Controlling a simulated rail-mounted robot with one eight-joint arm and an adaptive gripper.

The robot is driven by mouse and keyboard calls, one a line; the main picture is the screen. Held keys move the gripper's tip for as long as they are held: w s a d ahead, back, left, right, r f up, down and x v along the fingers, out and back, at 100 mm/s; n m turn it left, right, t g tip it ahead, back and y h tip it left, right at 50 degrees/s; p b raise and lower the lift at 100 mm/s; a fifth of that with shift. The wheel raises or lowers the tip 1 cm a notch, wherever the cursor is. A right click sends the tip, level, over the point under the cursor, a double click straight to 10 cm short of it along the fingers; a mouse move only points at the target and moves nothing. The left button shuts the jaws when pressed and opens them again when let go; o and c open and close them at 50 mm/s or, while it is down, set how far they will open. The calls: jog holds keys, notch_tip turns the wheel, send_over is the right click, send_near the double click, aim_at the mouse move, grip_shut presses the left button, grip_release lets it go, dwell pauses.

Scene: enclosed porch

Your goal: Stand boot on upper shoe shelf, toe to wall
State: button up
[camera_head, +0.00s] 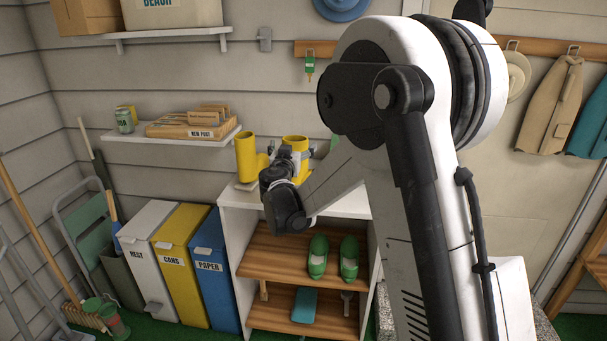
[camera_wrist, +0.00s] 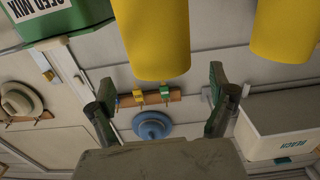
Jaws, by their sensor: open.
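Two yellow boots stand on the white cabinet's top: the left boot (camera_head: 246,158) and the right boot (camera_head: 295,141), partly behind my gripper (camera_head: 288,160). In the upside-down wrist view, my gripper (camera_wrist: 160,82) is open and empty. The right boot's shaft (camera_wrist: 150,38) is ahead between the finger lines; the left boot (camera_wrist: 284,30) is off to the side. Whether the fingers touch a boot cannot be told. The upper wooden shelf (camera_head: 275,252) holds a pair of green shoes (camera_head: 318,257) at its right; its left part is bare.
A green seed-mix container (camera_wrist: 100,15) stands beside the right boot. The lower shelf (camera_head: 268,312) holds a blue item (camera_head: 304,305). Bins, including the blue paper bin (camera_head: 212,275), stand left of the cabinet. A wall shelf (camera_head: 170,138) is above them. My arm hides the cabinet's right side.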

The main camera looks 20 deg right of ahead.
aim_at(295, 139)
jog(key=x, duration=0.5)
jog(key=shift+w+f, duration=0.1)
jog(key=shift+f, duration=0.15)
jog(key=c, duration=1.9)
jog(key=shift+r, duration=0.1)
jog(key=shift+c, duration=0.2)
